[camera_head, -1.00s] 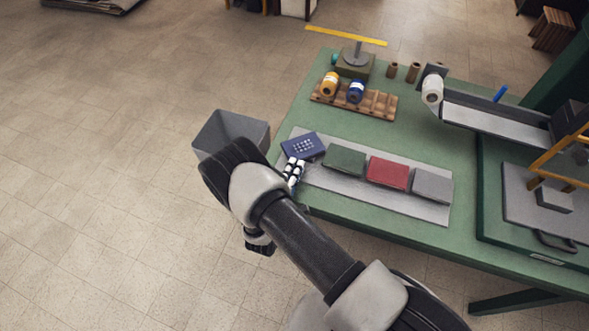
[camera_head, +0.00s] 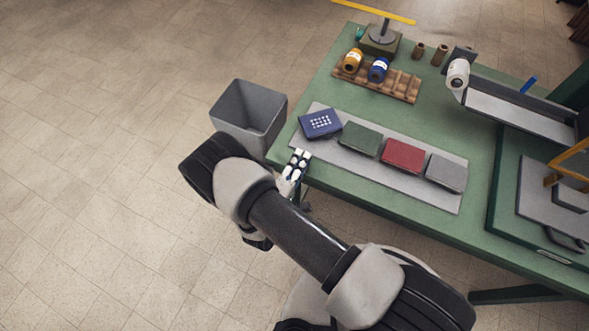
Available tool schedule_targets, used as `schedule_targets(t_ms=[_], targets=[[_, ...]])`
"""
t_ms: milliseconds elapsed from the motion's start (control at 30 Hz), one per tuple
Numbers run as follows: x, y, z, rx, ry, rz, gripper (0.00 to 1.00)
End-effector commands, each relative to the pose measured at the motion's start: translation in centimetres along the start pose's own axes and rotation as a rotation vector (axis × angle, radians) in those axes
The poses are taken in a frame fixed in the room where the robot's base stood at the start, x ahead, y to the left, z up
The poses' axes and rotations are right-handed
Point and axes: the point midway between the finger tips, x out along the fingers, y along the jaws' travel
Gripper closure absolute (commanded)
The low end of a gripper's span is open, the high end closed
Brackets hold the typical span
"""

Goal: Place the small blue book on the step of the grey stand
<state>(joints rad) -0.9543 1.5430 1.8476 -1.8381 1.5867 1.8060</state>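The small blue book (camera_head: 320,123), with a pale dot pattern on its cover, lies at the left end of a flat grey mat (camera_head: 414,190) on the green table. My gripper (camera_head: 297,166) is at the table's front-left edge, just below the book in the picture and apart from it. Its white and black fingers are small and partly hidden by my arm, so I cannot tell if they are open. A grey stepped piece (camera_head: 515,118) with a white roll stands at the back right; I cannot tell for sure that it is the stand.
Green (camera_head: 361,138), red (camera_head: 404,155) and grey (camera_head: 447,172) books lie in a row on the mat. A wooden rack (camera_head: 401,85) with yellow and blue spools is behind. A grey bin (camera_head: 248,115) stands left of the table. Floor at left is clear.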

Motion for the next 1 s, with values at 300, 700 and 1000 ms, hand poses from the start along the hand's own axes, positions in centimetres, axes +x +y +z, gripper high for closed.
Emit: schedule_targets(t_ms=[300, 700, 1000], targets=[[-4.4, 0.0, 0.0, 0.001, 0.001, 0.000, 0.77], [-3.0, 3.5, 0.7, 0.007, -0.124, -0.003, 0.77], [0.6, 17.4, 8.9, 0.048, -0.668, -0.176, 0.77]])
